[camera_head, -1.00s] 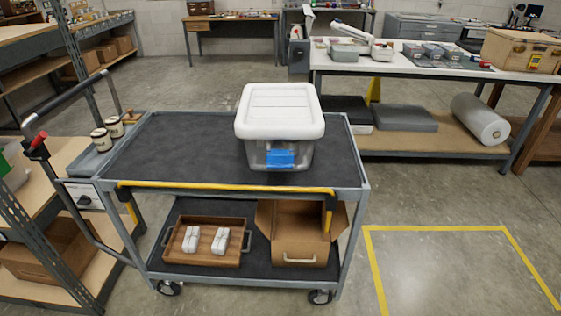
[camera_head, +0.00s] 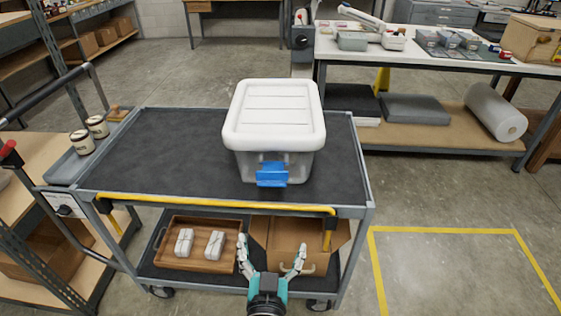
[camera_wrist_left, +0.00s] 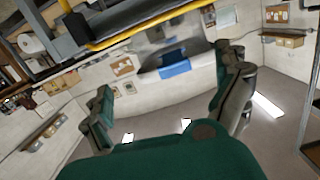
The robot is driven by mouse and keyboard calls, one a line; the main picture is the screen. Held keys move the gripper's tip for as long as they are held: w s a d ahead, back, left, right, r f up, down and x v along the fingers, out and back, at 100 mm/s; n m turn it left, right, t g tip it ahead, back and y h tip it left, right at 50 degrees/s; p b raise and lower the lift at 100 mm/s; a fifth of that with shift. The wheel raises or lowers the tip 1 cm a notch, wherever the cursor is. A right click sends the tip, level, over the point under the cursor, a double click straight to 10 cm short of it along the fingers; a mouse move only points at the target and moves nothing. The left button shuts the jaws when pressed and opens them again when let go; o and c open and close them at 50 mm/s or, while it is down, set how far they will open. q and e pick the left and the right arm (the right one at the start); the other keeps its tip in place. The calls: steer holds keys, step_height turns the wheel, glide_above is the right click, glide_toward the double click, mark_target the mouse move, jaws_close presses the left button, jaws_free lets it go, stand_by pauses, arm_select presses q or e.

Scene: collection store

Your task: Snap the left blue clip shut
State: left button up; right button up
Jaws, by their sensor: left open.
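A clear tub (camera_head: 306,168) with a white lid (camera_head: 275,112) stands on the cart's top deck. One blue clip (camera_head: 272,174) shows on its front wall, below the lid rim; its lower part seems to stick out from the wall. No second clip shows. The clip also shows in the left wrist view (camera_wrist_left: 174,65), between and beyond my fingers. My left gripper (camera_head: 271,246) is open and empty, in front of the cart and below the clip, apart from it. It shows in the left wrist view too (camera_wrist_left: 168,82). My right gripper is not in view.
The cart (camera_head: 180,140) has a yellow bar (camera_head: 220,205) along its front edge, between my gripper and the tub. Its lower shelf holds a wooden tray (camera_head: 168,248) and a cardboard box (camera_head: 285,235). Two jars (camera_head: 88,134) stand at the left. The top deck beside the tub is clear.

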arm_select(q)
step_height(320, 180, up, 5)
steer(key=n+t, duration=0.1)
steer(key=p, duration=0.2)
glide_toward(272, 176)
steer(key=shift+y, duration=0.4)
steer(key=w+p, duration=0.2)
steer(key=w, duration=0.8)
steer(key=shift+w+p, duration=0.35)
steer(key=shift+p, duration=0.05)
